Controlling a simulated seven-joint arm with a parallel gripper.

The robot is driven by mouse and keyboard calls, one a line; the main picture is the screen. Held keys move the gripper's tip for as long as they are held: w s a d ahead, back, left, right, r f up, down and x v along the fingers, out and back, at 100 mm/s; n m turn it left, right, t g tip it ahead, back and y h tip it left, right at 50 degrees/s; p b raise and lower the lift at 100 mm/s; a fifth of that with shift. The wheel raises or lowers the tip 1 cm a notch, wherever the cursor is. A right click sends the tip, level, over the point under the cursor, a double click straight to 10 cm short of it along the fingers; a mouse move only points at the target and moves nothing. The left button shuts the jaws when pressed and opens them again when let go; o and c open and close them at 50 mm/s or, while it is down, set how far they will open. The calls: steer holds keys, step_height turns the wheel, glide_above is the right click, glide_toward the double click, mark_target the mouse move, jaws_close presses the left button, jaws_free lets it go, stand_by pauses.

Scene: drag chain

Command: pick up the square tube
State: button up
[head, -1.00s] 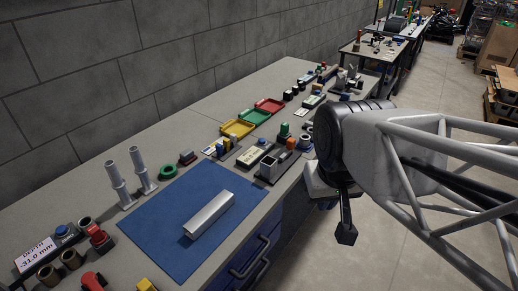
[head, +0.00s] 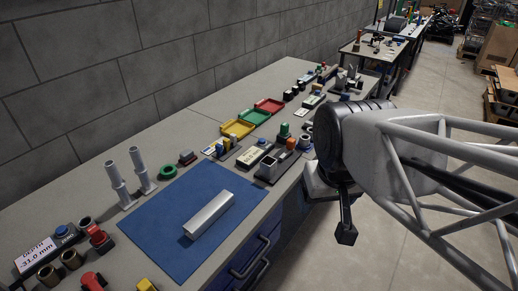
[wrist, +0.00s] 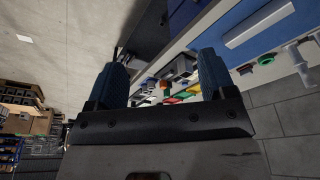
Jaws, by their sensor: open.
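The square tube (head: 209,215) is a silver-grey bar lying on the blue mat (head: 165,225) on the bench, slanted from lower left to upper right. It also shows in the wrist view (wrist: 258,22) near the top right. My gripper (head: 345,236) hangs off the bench's right edge over the floor, well to the right of the tube. In the wrist view its two blue-padded fingers (wrist: 163,78) stand wide apart with nothing between them. Part of the gripper is hidden behind my arm in the head view.
Two upright grey posts (head: 127,180) and a green ring (head: 167,172) stand beyond the mat. Yellow, green and red trays (head: 253,117) and several small parts line the bench behind. Red and brass parts (head: 95,240) sit at the front left. The mat around the tube is clear.

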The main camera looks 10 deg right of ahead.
steer(key=m+t+y, duration=0.3)
steer(key=m+y, duration=0.8)
steer(key=m, duration=0.8)
glide_above(274, 168)
steer(key=s+a, duration=0.2)
steer(key=s, duration=0.8)
step_height(274, 168, down, 13)
steer(key=w+d+f+m+t, duration=0.1)
steer(key=w+m, duration=0.1)
steer(key=w+d+f+m+t, duration=0.1)
steer(key=w+d+f+m, duration=0.1)
steer(key=m, duration=0.1)
steer(key=w+d+f+m+t+h, duration=0.1)
steer(key=w+d+f+m+t, duration=0.1)
steer(key=shift+w+d+f+m, duration=0.15)
steer(key=shift+d+m, duration=0.1)
steer(key=shift+m, duration=0.15)
steer(key=shift+x, duration=1.3)
